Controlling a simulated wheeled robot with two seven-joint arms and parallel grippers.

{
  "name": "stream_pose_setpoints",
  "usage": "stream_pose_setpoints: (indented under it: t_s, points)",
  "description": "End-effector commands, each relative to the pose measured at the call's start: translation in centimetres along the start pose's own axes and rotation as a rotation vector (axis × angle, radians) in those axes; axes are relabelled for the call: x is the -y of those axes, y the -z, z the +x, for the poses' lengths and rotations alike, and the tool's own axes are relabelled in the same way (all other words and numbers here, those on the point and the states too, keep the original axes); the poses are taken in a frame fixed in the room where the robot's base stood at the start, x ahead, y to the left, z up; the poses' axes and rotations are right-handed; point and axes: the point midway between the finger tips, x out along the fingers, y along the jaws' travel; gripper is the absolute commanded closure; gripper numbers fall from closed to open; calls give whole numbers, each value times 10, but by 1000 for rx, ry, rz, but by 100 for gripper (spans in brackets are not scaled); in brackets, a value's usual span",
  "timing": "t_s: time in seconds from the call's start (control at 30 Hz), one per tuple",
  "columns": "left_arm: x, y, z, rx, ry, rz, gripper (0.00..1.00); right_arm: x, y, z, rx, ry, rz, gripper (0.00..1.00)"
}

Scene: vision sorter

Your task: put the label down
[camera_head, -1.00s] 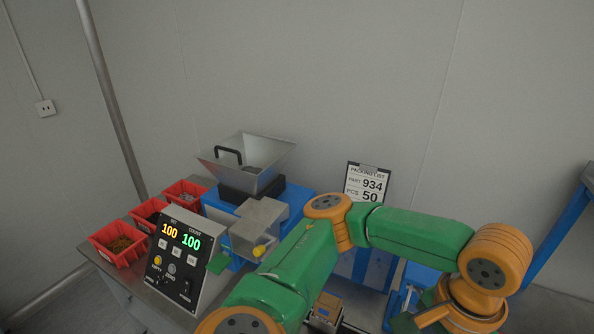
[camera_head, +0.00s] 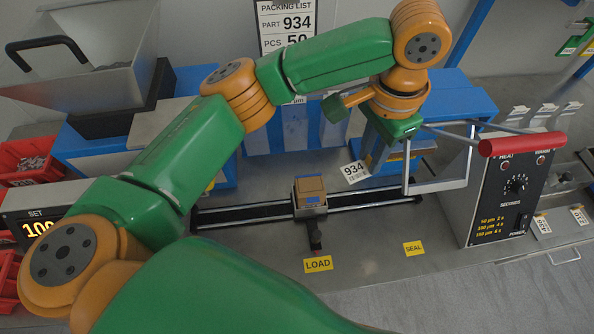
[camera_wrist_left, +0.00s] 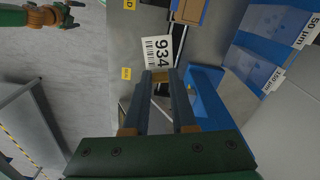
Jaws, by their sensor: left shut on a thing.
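The label (camera_head: 354,172) is a small white card printed 934 with a barcode. In the head view it hangs tilted at the fingertips of my left gripper (camera_head: 370,158), above the steel worktop between the carriage and the sealer frame. In the left wrist view the label (camera_wrist_left: 158,52) sticks out past the fingertips (camera_wrist_left: 160,75), and the gripper is shut on it. I cannot tell its height over the worktop. At the top left of the wrist view is my right gripper (camera_wrist_left: 70,14), small, dark and far from the label; its jaws are unclear.
A small carriage with a brown box (camera_head: 310,191) sits on a rail left of the label. Yellow LOAD (camera_head: 318,264) and SEAL (camera_head: 414,248) plates mark the worktop. The sealer control box (camera_head: 512,190) with a red-handled bar (camera_head: 522,144) stands right. Blue film bins are behind.

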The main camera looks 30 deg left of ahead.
Motion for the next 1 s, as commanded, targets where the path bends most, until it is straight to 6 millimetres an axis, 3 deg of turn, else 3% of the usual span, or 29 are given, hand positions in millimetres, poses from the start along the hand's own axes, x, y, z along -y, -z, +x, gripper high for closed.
stream_pose_setpoints:
  t_s: [0.13, 0.27, 0.37, 0.6, 0.9, 1.0]
  points:
    - [-29, 20, 10, 16, -3, 181, 100, -2, -2, 10, 1, -3, 0, 0]
    - [-38, 24, 13, 28, -3, 264, 100, -3, -2, 11, 2, -5, 0, 0]
    - [-20, 12, 21, 31, -2, 273, 100, -3, -2, 7, 3, -5, 0, 0]
    - [45, -31, 60, 34, -3, 268, 100, -1, -1, 0, 3, -1, 1, 0]
    - [78, -54, 109, 33, -2, 271, 100, 2, 0, -6, 2, 3, 1, 0]
    - [77, -54, 128, 33, -3, 274, 100, 2, 0, -13, 2, 3, 1, 0]
